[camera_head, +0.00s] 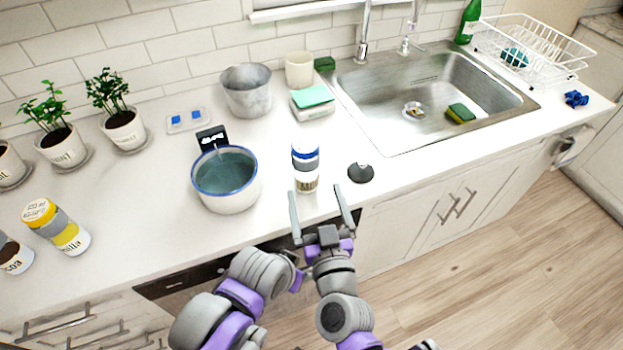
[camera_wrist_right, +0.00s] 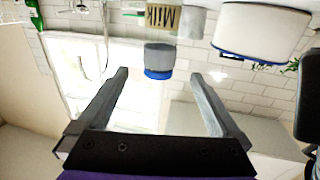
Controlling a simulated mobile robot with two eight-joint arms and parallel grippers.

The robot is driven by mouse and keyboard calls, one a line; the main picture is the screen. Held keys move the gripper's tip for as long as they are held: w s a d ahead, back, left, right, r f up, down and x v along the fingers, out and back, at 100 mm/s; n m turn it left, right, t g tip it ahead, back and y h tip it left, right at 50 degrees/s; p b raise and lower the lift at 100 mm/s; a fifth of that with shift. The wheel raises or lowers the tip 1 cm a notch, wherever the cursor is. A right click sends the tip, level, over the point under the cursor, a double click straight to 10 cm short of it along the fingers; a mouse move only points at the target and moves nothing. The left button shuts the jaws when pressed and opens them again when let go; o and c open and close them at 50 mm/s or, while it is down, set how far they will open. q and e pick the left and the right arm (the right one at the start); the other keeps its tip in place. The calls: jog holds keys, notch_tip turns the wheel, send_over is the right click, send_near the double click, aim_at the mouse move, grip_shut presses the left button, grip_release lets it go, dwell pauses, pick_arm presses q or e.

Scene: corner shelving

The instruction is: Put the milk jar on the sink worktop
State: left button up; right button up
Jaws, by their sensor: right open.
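The milk jar (camera_head: 305,166) is white with a grey band, a blue band near its lid and a label at its base. It stands upright on the worktop (camera_head: 285,215) near the front edge, left of the sink (camera_head: 435,95). My right gripper (camera_head: 317,192) is open and empty, with its fingers pointing toward the jar from the front. In the right wrist view the jar (camera_wrist_right: 160,52) appears upside down, beyond and between the open fingertips (camera_wrist_right: 160,74). It is not clamped. My left gripper is not in view.
A white pot (camera_head: 228,195) with a blue rim stands left of the jar. A dark round object (camera_head: 361,172) lies close to its right. A grey bucket (camera_head: 247,92) and green-topped stack (camera_head: 312,102) are behind. Bare worktop lies before the sink.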

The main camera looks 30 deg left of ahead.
jog(key=shift+s+d, duration=0.25)
jog(key=shift+s, duration=0.1)
jog(key=w+d+f+m+g+h, duration=0.15)
jog(key=d+f, duration=0.25)
jog(key=d, duration=0.4)
jog(key=s+d+f+m+g+h, duration=0.1)
jog(key=d+f+g+h, duration=0.3)
jog(key=d, duration=0.5)
jog(key=s+d+f+m+g+h, duration=0.2)
jog(key=s+d+f, duration=0.1)
jog(key=d, duration=0.6)
jog(key=s+d+f+m+g+h, duration=0.1)
jog(key=s+d+f+m+h, duration=0.2)
jog(key=s+d, duration=0.3)
jog(key=d+f, duration=0.1)
jog(key=d, duration=0.1)
jog(key=shift+d+f+g, duration=0.2)
jog(key=shift+d+g, duration=0.15)
jog(key=shift+d, duration=0.05)
